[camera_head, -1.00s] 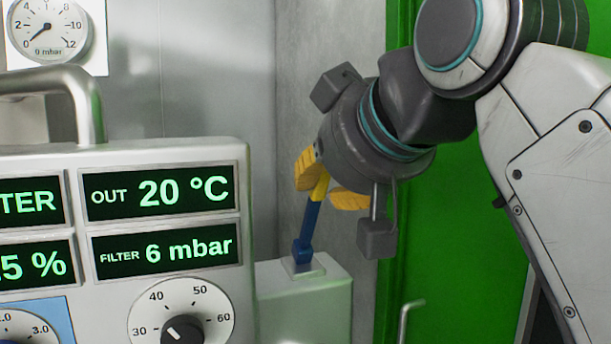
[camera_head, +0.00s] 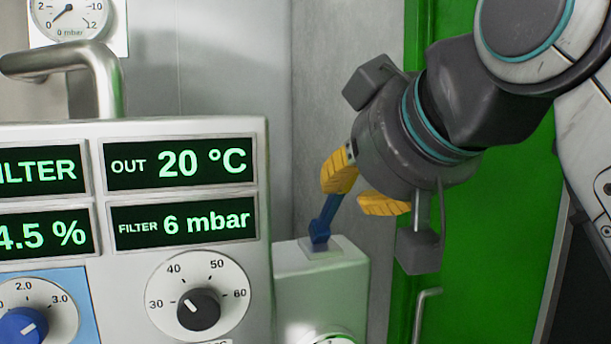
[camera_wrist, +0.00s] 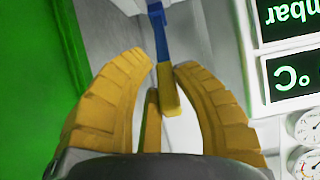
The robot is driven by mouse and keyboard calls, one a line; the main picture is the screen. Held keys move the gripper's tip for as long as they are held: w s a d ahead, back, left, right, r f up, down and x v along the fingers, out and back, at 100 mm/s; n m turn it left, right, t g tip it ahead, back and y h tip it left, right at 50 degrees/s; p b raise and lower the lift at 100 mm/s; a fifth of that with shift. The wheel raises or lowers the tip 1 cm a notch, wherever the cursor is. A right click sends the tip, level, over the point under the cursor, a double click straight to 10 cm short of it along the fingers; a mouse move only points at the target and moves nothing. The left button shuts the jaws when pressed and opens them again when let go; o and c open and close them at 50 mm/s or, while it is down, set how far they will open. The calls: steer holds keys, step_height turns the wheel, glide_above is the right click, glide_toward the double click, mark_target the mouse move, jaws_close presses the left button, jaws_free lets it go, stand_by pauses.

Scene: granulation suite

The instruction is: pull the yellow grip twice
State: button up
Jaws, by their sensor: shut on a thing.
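A blue lever (camera_head: 323,220) rises from a pale plate on a light box and leans to the right in the head view. Its top end lies between my yellow fingers, and the yellow grip is mostly hidden there. My gripper (camera_head: 354,192) is shut on the yellow grip. In the wrist view the yellow grip (camera_wrist: 168,92) at the end of the blue lever (camera_wrist: 157,30) sits between the two ridged yellow fingers of my gripper (camera_wrist: 163,70), nearer the right finger.
A control panel (camera_head: 256,200) with green readouts and knobs stands left of the lever. The light box (camera_head: 345,290) carries the lever. A green door (camera_head: 480,230) with a metal handle (camera_head: 425,310) is at the right. A grey wall is close behind.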

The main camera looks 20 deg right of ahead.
steer(key=shift+f, duration=0.2)
steer(key=shift+s+f+b, duration=0.85)
steer(key=shift+f, duration=0.05)
steer(key=shift+c, duration=0.2)
steer(key=shift+f, duration=0.1)
steer(key=shift+s+f+b, duration=0.35)
steer(key=shift+f+b, duration=0.2)
steer(key=shift+s+f+b, duration=0.35)
steer(key=shift+f+b, duration=0.2)
steer(key=shift+c, duration=0.2)
steer(key=o, duration=1.1)
steer(key=shift+a, duration=0.35)
steer(key=shift+r, duration=0.1)
steer(key=shift+d, duration=0.1)
